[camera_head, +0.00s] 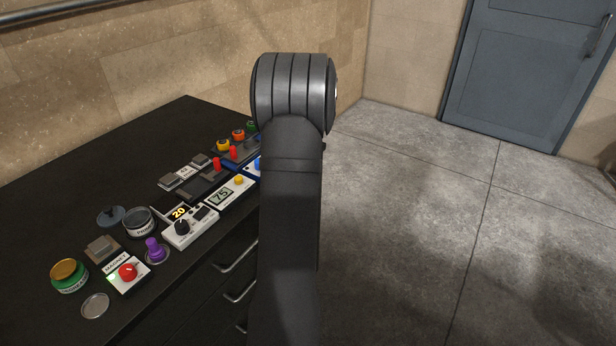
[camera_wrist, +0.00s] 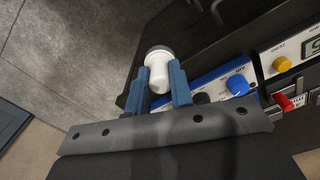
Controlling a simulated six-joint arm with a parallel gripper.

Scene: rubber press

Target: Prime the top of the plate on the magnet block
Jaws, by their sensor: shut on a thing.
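The magnet block (camera_head: 102,252) stands on the black bench at the lower left of the head view. A small grey plate (camera_head: 101,245) lies on top of it. Next to it is a white box labelled MAGNET (camera_head: 128,277), with a red knob and a lit green lamp. In the wrist view my gripper (camera_wrist: 159,82) has blue fingers shut on a white rounded piece (camera_wrist: 158,64) with a dark end. I cannot tell exactly what the piece is. In the head view my arm hides the gripper.
On the bench (camera_head: 45,210) are a green-labelled tin (camera_head: 68,277), a grey tin (camera_head: 139,221), a dark lid (camera_head: 111,216), a clear disc (camera_head: 95,305) and a purple knobbed piece (camera_head: 154,248). Control boxes, including a timer-like one (camera_head: 190,227), line the bench edge. Open floor lies right.

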